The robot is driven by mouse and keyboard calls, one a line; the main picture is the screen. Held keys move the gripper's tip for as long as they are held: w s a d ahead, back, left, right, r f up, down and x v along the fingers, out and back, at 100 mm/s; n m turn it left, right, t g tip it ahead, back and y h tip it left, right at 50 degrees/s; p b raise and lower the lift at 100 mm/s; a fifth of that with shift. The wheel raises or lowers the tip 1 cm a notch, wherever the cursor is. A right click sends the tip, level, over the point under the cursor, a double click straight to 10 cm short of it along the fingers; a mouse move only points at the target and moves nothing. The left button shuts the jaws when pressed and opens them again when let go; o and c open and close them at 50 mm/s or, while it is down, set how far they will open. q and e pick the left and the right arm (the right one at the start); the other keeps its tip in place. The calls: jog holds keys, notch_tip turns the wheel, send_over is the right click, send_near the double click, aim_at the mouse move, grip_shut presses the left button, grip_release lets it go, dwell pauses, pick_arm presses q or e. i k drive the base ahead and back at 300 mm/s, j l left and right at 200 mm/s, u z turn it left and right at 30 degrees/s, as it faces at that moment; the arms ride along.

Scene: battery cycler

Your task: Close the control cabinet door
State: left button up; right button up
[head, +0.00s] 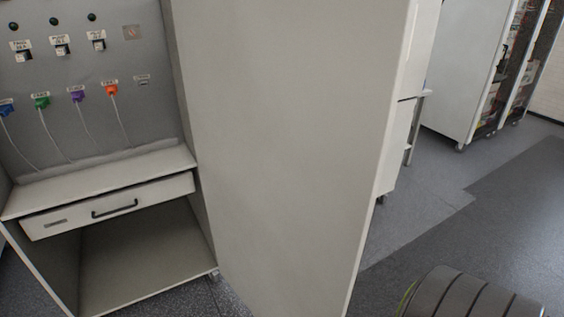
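The control cabinet (187,160) stands open at the left of the head view. Its door (290,150) is a large plain pale grey panel in the middle of the view. The door is swung open, standing out from the cabinet's right side, with its free edge at the right. The door's top and its handle are not visible. Neither my left nor my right gripper is in view.
Inside the cabinet are switches, several coloured plugs with cables (77,97), a drawer (110,205) with a black handle, and an empty lower compartment (145,255). White cabinets (465,70) stand behind at the right. The grey floor (440,235) right of the door is largely clear.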

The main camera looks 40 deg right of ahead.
aim_at(293, 104)
jog(key=k+l, duration=0.1)
jog(key=l, duration=0.3)
jog(key=k+l+u, duration=0.15)
jog(key=l, duration=0.6)
jog(key=k+l+u, duration=0.15)
jog(key=l, duration=0.2)
jog(key=k+l, duration=0.15)
jog(key=l, duration=0.25)
jog(key=k+l+u, duration=0.15)
jog(key=l, duration=1.4)
jog(key=i+u, duration=0.05)
